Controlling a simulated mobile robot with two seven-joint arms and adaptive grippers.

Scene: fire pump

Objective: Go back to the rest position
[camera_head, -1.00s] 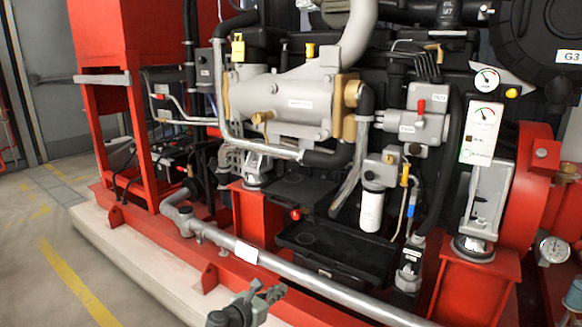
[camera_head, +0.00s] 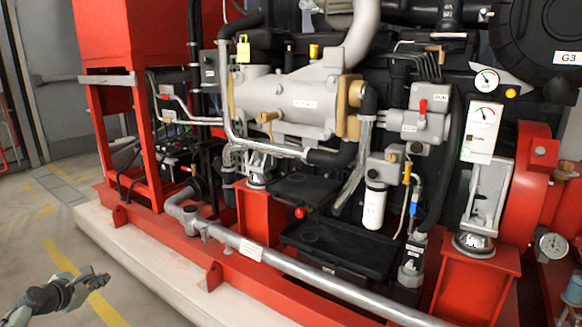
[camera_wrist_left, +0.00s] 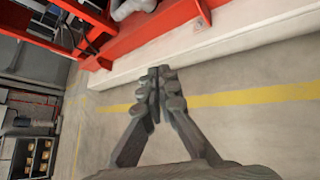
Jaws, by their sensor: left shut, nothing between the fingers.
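My left gripper (camera_head: 98,277) is at the lower left of the head view, over the floor in front of the pump's pale plinth. Its fingers are shut and hold nothing. In the left wrist view the shut fingers (camera_wrist_left: 160,78) point towards the plinth edge, apart from it. The red-framed fire pump (camera_head: 290,105) fills most of the head view, with a grey cylinder and a long silver pipe along its front. My right gripper is not in view.
The pale plinth (camera_head: 140,255) and the silver pipe (camera_head: 310,280) run along the pump's front. The floor (camera_head: 60,220) with yellow lines is open at the left. In the left wrist view, shelving with small boxes (camera_wrist_left: 38,155) stands at the lower left.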

